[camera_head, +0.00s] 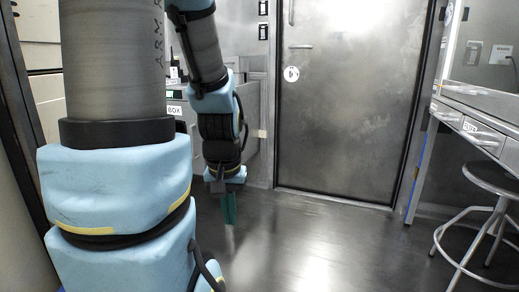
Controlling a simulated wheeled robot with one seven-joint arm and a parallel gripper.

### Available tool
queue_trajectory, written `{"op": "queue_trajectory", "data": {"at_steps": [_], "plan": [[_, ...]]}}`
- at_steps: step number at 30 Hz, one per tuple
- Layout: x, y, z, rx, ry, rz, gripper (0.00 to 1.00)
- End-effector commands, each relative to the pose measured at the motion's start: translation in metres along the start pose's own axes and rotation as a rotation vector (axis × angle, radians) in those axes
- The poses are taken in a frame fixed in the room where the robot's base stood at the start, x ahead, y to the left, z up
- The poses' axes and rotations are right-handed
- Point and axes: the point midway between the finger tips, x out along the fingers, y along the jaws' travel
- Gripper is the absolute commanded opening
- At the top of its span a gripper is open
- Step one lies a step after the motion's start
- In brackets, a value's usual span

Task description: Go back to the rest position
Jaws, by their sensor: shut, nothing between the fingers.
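My arm, with grey links and light blue joint covers, fills the left and centre of the head view. My gripper (229,209) hangs at the arm's far end and points down over the floor. Its fingers are green and shut, with nothing held between them. It is clear of the furniture in the picture.
A metal door (345,130) stands closed ahead. A grey cabinet (257,125) with a box label is behind my arm at the left. A bench with drawers (470,128) and a round stool (495,180) stand at the right. The dark floor (330,245) between is clear.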

Motion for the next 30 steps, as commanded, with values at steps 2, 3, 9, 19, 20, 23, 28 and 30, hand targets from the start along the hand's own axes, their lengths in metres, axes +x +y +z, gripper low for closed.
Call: {"op": "queue_trajectory", "data": {"at_steps": [2, 3, 9, 19, 20, 23, 28, 30], "plan": [[-0.037, 0.000, -0.005, 0.001, 0.000, 0.000, 0.00], [-0.049, 0.000, -0.007, 0.001, 0.000, 0.000, 0.00], [-0.112, 0.001, -0.016, 0.002, 0.000, 0.001, 0.00], [-0.212, 0.001, -0.030, 0.002, 0.000, 0.001, 0.00], [-0.221, 0.001, -0.031, 0.002, 0.000, 0.001, 0.00], [-0.252, 0.001, -0.036, 0.002, 0.000, 0.001, 0.00], [-0.292, 0.001, -0.041, 0.002, 0.000, 0.001, 0.00], [-0.302, 0.001, -0.043, 0.002, 0.000, 0.001, 0.00]]}}
